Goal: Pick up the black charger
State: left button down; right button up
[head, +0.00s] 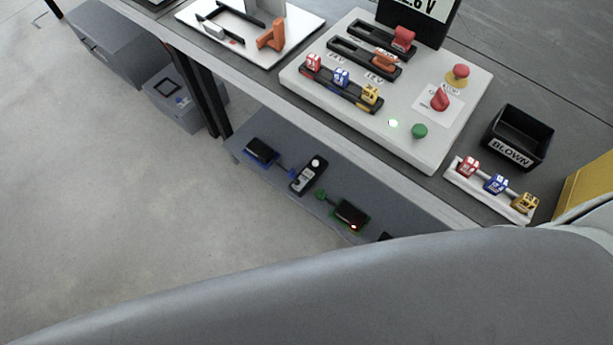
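Several small devices lie on the grey lower shelf under the workbench. One is a black device with a pale round part (309,174), near the shelf's middle; it looks most like the black charger, but I cannot be sure. To its left is a black device with blue edges (262,152). To its right is a dark device with green edges and a red light (350,215). A further black thing (386,237) is mostly hidden behind the large grey shape at the bottom. Neither of my grippers is in view.
The bench top above the shelf holds a white panel (430,150) with fuses, a red lever and buttons. A black bin (520,137) marked BLOWN and a white fuse rack (483,201) stand at right. A dark table leg (205,90) stands left of the shelf.

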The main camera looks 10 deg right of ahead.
aim_at(350, 213)
jog(key=k+l+z, duration=0.15)
jog(key=z, duration=0.2)
jog(key=k+l+z, duration=0.2)
jog(key=z, duration=0.2)
